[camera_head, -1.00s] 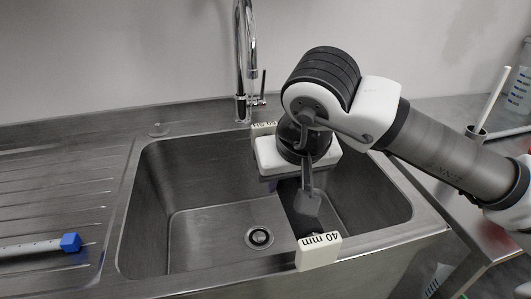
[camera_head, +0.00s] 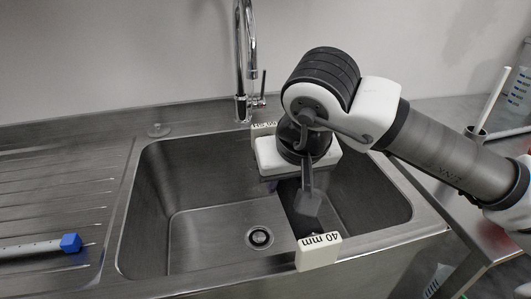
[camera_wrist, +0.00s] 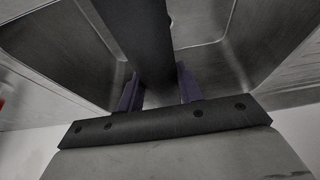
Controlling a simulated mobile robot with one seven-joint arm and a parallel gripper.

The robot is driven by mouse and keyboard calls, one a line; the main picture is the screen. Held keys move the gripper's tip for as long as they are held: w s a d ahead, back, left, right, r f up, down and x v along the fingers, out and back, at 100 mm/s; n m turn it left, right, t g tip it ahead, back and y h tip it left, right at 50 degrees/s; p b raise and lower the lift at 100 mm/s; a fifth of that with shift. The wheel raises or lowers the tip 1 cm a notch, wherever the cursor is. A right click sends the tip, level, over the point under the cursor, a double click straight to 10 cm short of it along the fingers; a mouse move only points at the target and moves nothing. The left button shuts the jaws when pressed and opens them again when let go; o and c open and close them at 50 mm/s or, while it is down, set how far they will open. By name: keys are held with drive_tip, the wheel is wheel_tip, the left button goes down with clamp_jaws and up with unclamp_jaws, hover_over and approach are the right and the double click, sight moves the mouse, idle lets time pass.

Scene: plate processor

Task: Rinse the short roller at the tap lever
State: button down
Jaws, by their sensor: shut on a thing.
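My gripper (camera_head: 307,192) is over the right half of the sink, pointing down. It is shut on a dark bar with white end blocks, which I take to be the short roller (camera_head: 319,252). The near block reads "40 mm" and lies at the sink's front rim; the far block is near the tap. In the wrist view the dark roller (camera_wrist: 138,35) runs between the two purple fingers (camera_wrist: 157,88). The tap lever (camera_head: 263,86) stands upright on the right of the chrome tap (camera_head: 245,60), behind the gripper. No water is visible.
The steel sink (camera_head: 190,225) is otherwise empty, with a drain (camera_head: 259,237) in its floor. A pale rod with a blue end (camera_head: 71,243) lies on the ribbed drainboard (camera_head: 50,190) at left. A cup with a white stick (camera_head: 492,100) stands on the right counter.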

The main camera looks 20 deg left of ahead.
drive_tip(key=shift+s+d+r+p, duration=0.55)
drive_tip(key=shift+s+d+r, duration=0.2)
drive_tip(key=shift+r, duration=0.15)
drive_tip(key=shift+s+d+r+p, duration=0.55)
drive_tip(key=shift+s+d+r, duration=0.15)
drive_tip(key=shift+r, duration=0.15)
drive_tip(key=shift+s+d+r, duration=0.3)
drive_tip(key=shift+d, duration=0.05)
